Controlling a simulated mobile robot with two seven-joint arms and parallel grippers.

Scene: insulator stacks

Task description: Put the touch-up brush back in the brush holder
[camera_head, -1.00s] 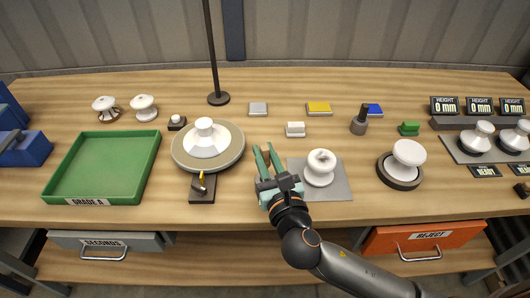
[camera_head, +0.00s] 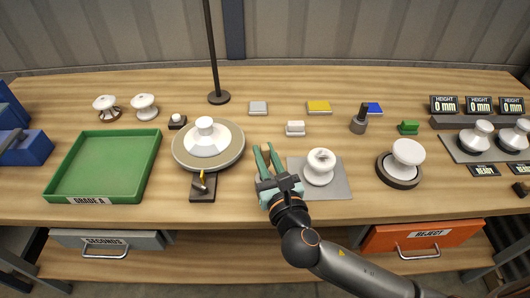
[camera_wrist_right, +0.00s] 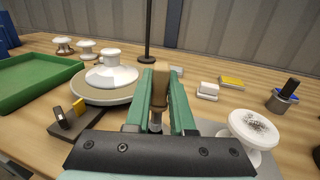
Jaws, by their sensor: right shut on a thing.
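My right gripper (camera_head: 267,151) has green fingers and is shut on a narrow tan and grey piece, which looks like the touch-up brush (camera_wrist_right: 158,98). In the right wrist view the brush shows between the fingers, its tan part towards the tips; part of it is hidden. The gripper is over the table between the turntable and the grey mat. A grey cup with a dark upright piece (camera_head: 359,122) stands at the right; it may be the brush holder, but I cannot tell for sure. My left gripper is not in view.
The round turntable (camera_head: 180,158) bears a white insulator, with a dark block (camera_head: 202,192) in front. A white insulator (camera_head: 320,168) stands on the grey mat (camera_head: 336,190). A green tray (camera_head: 105,165) lies left. Another insulator (camera_head: 408,153) stands right. Small pads line the back.

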